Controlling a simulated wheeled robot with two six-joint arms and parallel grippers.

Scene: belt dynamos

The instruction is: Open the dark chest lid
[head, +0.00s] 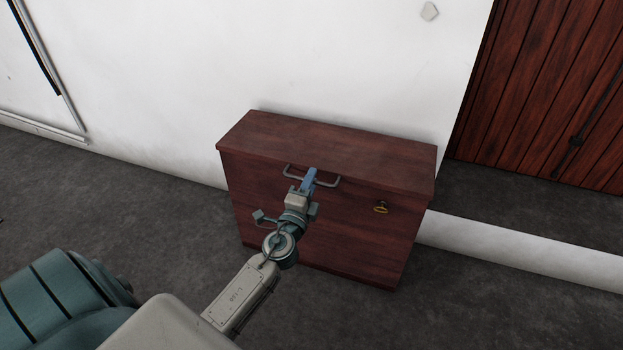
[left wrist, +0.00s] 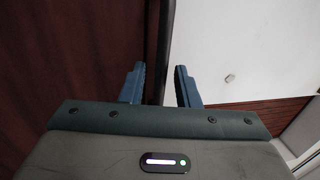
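The dark reddish-brown wooden chest (head: 349,235) stands against the white wall. Its lid (head: 345,148) lies flat and closed. A grey bar handle (head: 329,184) is on the front, just under the lid's top edge. My left gripper (head: 310,174) is at the left part of this handle, its blue fingers covering some of it. In the left wrist view my left gripper (left wrist: 161,80) has its fingers apart, with a dark upright bar or edge seen in the gap; I cannot tell whether they touch it. My right gripper is not in view.
A raised ledge (head: 520,262) and a plank door (head: 560,95) are to the right. The grey floor (head: 130,190) left of the chest is clear.

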